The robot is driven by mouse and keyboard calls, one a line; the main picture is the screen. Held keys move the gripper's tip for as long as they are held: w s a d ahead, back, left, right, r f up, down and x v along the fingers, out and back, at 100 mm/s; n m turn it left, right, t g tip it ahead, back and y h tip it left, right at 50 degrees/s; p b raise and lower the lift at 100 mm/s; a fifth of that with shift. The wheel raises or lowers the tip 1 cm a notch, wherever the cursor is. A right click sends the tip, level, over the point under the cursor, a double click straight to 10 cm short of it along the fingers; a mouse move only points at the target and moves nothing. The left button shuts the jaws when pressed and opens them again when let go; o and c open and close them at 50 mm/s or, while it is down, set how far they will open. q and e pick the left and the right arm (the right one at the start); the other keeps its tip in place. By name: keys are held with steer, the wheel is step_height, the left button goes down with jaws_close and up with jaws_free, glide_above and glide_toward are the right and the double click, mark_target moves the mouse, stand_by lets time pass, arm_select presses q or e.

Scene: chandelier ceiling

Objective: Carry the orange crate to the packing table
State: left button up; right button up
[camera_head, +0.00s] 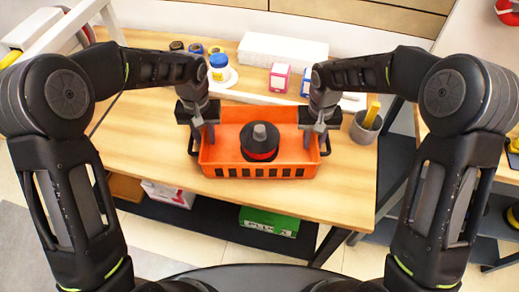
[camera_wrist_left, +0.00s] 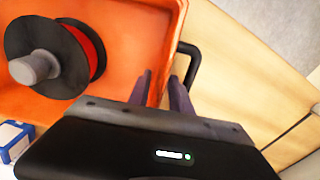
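The orange crate (camera_head: 215,158) sits on a wooden table (camera_head: 135,115), with a black handle at each end. A dark spool with a red band (camera_head: 259,143) stands inside it; it also shows in the left wrist view (camera_wrist_left: 80,55). My left gripper (camera_head: 204,140) is at the crate's left end, its fingers apart. In the left wrist view the fingers (camera_wrist_left: 162,80) are at the crate's wall, beside the black handle (camera_wrist_left: 192,65). My right gripper (camera_head: 315,141) is at the right end, its fingers apart. Whether either touches a handle is unclear. The packing table cannot be told for certain.
Behind the crate are a blue-capped bottle (camera_head: 220,68), small pink (camera_head: 279,77) and blue boxes, and a white block (camera_head: 283,48). A grey cup (camera_head: 366,126) stands close to the right gripper. A shelf below holds a green box (camera_head: 269,221). Another surface is at right.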

arm_select(q)
step_height(320, 180, up, 10)
stand_by(0.3)
arm_select(e)
steer(key=shift+r, duration=0.1)
step_height(320, 180, up, 12)
steer(key=shift+f, duration=0.1)
stand_by(0.5)
arm_select(q)
steer(key=shift+r, duration=0.1)
